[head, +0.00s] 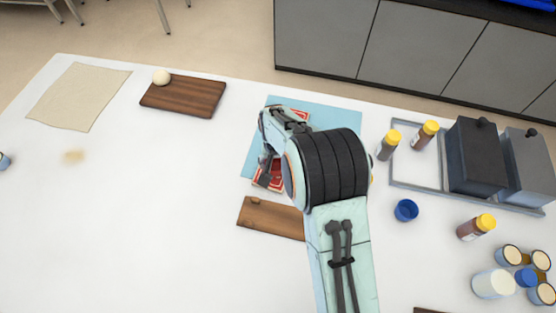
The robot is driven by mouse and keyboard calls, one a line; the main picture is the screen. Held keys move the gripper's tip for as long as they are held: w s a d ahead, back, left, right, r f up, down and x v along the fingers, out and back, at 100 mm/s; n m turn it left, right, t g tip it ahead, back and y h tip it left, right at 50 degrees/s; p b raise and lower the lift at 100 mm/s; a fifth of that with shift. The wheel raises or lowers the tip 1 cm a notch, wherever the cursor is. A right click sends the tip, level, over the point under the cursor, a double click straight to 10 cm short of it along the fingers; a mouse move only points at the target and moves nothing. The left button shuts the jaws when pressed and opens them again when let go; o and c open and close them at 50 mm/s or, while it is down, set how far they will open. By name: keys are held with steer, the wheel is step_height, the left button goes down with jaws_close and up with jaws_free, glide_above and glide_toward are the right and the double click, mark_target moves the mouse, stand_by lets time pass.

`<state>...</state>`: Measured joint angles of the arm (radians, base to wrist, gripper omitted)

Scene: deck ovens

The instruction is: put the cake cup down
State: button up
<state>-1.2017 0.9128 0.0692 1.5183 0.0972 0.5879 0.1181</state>
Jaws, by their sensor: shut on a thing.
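My gripper (266,166) is above the front left part of a light blue mat (345,108), pointing down. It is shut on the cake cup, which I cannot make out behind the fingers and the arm. Red and white flat items (271,184) lie at the mat's front edge, just under or beside the fingertips. Another red item (300,114) shows at the mat's far side. My arm covers much of the mat. I cannot tell the gap between the held cup and the surface.
A brown board (268,219) lies in front of the mat. A second board (185,97) bears a pale ball (161,77). At right are yellow-capped bottles (388,145), a blue cup (406,210), dark containers (475,155) and several cups (509,256). The table's left middle is mostly clear.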

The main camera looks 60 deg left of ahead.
steer(key=shift+f, duration=0.7)
steer(key=shift+f, duration=0.2)
steer(key=o, duration=0.9)
steer(key=r, duration=0.4)
steer(key=d+r, duration=0.1)
steer(key=r, duration=0.7)
steer(key=shift+s+d+r, duration=0.2)
steer(key=shift+s, duration=0.2)
